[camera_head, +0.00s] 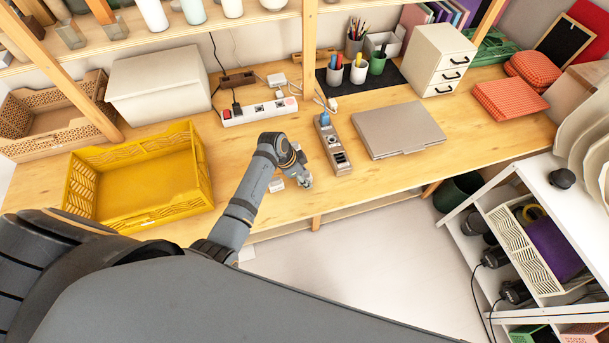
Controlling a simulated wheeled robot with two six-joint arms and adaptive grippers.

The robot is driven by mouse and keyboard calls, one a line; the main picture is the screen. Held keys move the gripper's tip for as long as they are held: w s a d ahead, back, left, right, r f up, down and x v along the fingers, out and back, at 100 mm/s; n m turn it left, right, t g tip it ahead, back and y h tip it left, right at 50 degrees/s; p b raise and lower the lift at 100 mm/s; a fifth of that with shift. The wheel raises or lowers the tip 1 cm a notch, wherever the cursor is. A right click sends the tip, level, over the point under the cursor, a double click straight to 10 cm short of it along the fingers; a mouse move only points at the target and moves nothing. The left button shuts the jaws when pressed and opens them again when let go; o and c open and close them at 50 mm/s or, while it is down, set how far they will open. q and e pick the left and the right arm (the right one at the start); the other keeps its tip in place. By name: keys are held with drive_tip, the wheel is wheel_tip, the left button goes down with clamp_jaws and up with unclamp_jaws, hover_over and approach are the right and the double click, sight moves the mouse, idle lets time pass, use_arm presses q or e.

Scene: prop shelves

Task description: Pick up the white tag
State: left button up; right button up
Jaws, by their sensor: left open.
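My left arm reaches over the wooden desk, and its left gripper (304,179) points down near the desk's front edge, open. A small white piece (276,185) lies on the desk just left of the gripper, apart from its fingertips as far as I can see. It looks like the white tag, but it is too small to be sure. The wrist hides part of the desk behind it. My right gripper is not in view.
A grey power strip (336,147) with a blue plug lies just right of the gripper, and a closed laptop (398,129) beyond it. A white power strip (260,111) lies behind. A yellow crate (140,148) stands left. Bare desk lies around the gripper.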

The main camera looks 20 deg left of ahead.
use_arm(q)
drive_tip(key=shift+w+d+f, duration=0.1)
drive_tip(key=c, duration=0.8)
drive_tip(key=shift+c, duration=0.4)
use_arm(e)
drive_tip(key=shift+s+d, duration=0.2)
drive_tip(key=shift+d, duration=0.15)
use_arm(q)
wheel_tip(320, 180, up, 3)
drive_tip(key=shift+r+b, duration=0.1)
drive_tip(key=shift+b, duration=0.7)
drive_tip(key=s+d+r+b, duration=0.1)
drive_tip(key=s+r, duration=0.9)
drive_tip(key=s, duration=0.4)
drive_tip(key=shift+b, duration=0.3)
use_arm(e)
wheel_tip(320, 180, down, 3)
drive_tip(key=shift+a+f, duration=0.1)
use_arm(q)
drive_tip(key=shift+f, duration=0.1)
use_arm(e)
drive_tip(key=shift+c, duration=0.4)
